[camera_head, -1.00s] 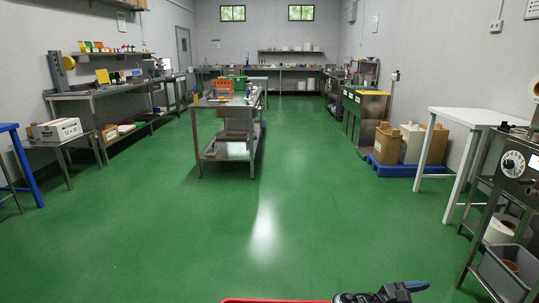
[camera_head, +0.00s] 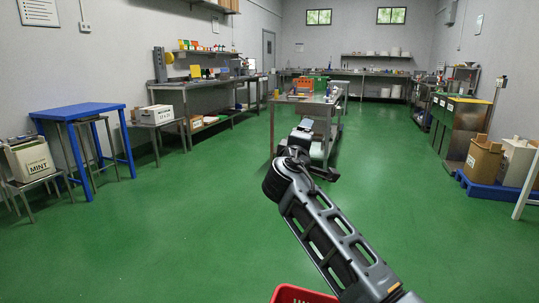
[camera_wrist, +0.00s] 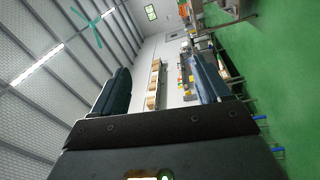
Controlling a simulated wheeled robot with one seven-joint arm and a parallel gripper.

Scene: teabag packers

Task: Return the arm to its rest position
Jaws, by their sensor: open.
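My arm (camera_head: 325,235) rises from the bottom right of the head view and reaches up to a joint near the middle of the picture. Its far end overlaps the steel table in the middle of the room, and the fingers cannot be made out there. In the wrist view my gripper (camera_wrist: 162,88) is open, with its two dark fingers wide apart and nothing between them. The wrist view is rolled sideways and shows the ceiling on the left and the green floor on the right.
A red container rim (camera_head: 300,295) shows at the bottom edge. A blue table (camera_head: 78,111) and a white box (camera_head: 155,114) stand left. A steel table (camera_head: 325,99) stands ahead, and a blue pallet (camera_head: 490,190) lies right. The green floor around my arm is clear.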

